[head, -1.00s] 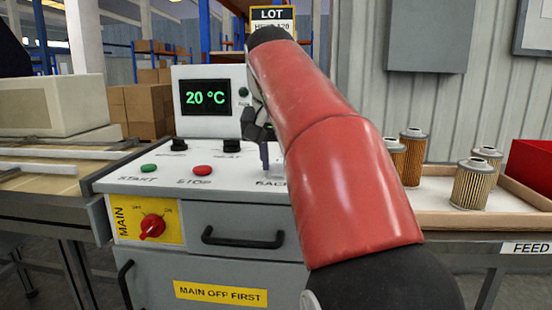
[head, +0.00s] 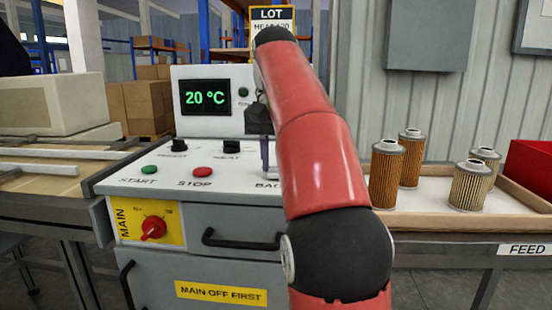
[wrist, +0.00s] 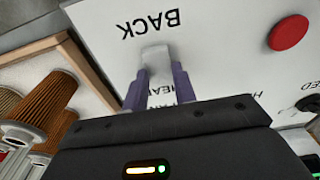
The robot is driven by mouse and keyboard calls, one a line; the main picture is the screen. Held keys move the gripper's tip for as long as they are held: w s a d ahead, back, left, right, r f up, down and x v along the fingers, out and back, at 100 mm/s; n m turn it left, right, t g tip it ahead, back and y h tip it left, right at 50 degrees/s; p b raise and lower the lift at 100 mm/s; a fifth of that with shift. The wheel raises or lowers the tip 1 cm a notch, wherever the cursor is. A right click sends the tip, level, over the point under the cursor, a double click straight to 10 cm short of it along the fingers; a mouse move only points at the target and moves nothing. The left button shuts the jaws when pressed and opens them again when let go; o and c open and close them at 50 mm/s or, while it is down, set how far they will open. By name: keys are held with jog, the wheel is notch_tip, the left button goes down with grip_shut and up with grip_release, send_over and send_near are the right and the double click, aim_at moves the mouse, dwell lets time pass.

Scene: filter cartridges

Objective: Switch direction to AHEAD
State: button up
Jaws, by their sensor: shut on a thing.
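The direction switch is a pale grey lever (wrist: 155,58) on the white panel top (wrist: 215,50). In the wrist view it stands between the BACK lettering (wrist: 150,22) and the AHEAD lettering, which my fingers partly cover. My gripper (wrist: 157,80) has its two purple fingers shut on the lever. In the head view my gripper (head: 265,160) reaches down to the panel's right part, and my red arm hides the switch and most of its lettering. I cannot tell exactly which way the lever leans.
A green START button (head: 149,170), a red STOP button (head: 202,172) and black knobs (head: 179,145) sit left of my gripper. A display (head: 206,97) reading 20 °C stands behind. Several filter cartridges (head: 386,175) stand in a tray (head: 440,219) on the right.

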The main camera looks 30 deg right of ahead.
jog(key=o, duration=1)
